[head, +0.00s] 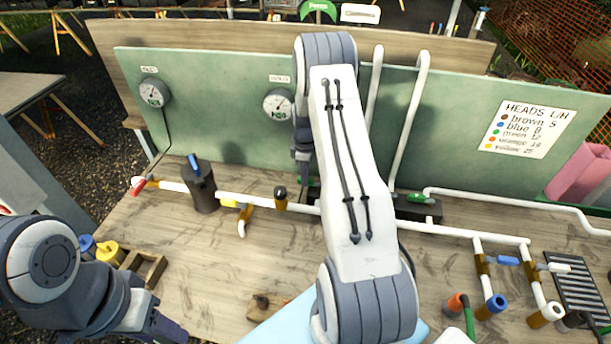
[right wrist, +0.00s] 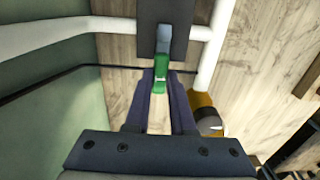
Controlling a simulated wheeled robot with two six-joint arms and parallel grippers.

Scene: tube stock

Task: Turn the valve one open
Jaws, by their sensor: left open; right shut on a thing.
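A green valve handle (right wrist: 161,75) sits on a dark block (right wrist: 178,17) joined to white pipe in the right wrist view. My right gripper (right wrist: 160,84) is shut on this green handle, with a finger on either side of it. In the head view my right gripper (head: 302,160) points down in front of the green panel, and my own arm hides most of that spot. I see no label reading valve one. My left gripper (head: 160,326) is low at the left, open, apart from the pipes.
Two gauges, left (head: 154,91) and right (head: 278,103), hang on the green panel (head: 225,120).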

